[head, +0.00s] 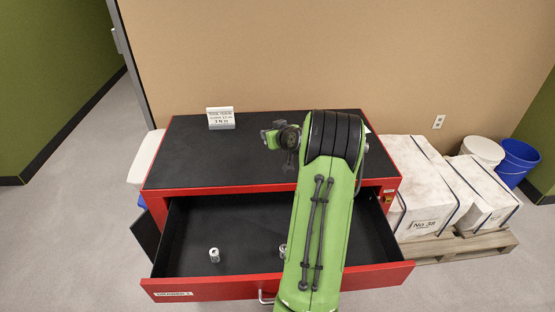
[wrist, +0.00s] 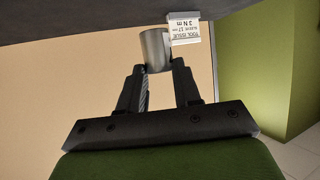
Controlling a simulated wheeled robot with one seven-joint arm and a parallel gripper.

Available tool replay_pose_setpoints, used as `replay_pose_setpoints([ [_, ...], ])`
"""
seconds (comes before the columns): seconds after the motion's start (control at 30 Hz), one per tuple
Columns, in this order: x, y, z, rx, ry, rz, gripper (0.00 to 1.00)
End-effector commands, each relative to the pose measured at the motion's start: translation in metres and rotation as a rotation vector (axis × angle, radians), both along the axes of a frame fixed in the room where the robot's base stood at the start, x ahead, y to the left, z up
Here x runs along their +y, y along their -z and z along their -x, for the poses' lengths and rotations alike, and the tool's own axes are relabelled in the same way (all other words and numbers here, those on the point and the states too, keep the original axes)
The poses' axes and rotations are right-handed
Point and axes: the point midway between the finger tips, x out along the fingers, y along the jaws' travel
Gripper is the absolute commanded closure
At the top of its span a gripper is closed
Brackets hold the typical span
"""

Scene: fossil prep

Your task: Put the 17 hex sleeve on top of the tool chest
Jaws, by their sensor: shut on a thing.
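My gripper (wrist: 160,72) is shut on a plain silver cylindrical sleeve (wrist: 155,47), held at the fingertips in the wrist view. Its size marking is not readable. The dark top of the red tool chest (head: 190,150) runs along the upper edge of the wrist view, close to the sleeve; I cannot tell whether they touch. In the head view my wrist is above the chest top, right of the small sign, and the held sleeve cannot be made out.
A white sign (head: 220,118) reading "tool issue", sleeve 17 and 3 N m stands at the chest's back left. The open drawer (head: 240,215) holds a silver sleeve (head: 214,255) and another (head: 283,250) partly behind my arm. Strapped white blocks (head: 420,180) stand right.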

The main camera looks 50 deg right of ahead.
Motion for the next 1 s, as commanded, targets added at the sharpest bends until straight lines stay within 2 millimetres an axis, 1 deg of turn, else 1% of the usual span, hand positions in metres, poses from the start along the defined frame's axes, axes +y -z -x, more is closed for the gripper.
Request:
replay_pose_setpoints([
  [0.07,-0.002,0.014,0.001,0.001,0.008,-0.006,0.98],
  [0.2,-0.002,0.05,0.001,0.003,0.008,-0.008,0.98],
  [0.37,-0.001,0.07,0.001,0.002,0.006,-0.005,0.98],
  [0.5,-0.001,0.095,0.001,0.001,0.006,-0.006,0.98],
  [0.57,-0.001,0.101,0.001,0.001,0.006,-0.005,0.98],
  [0.73,-0.001,0.099,0.001,0.001,0.005,-0.003,0.98],
  [0.87,-0.001,0.102,0.001,0.001,0.004,-0.003,0.98],
  [0.9,-0.001,0.102,0.001,0.002,0.004,-0.003,0.66],
  [1.0,-0.001,0.101,0.001,0.002,0.004,-0.003,0.5],
])
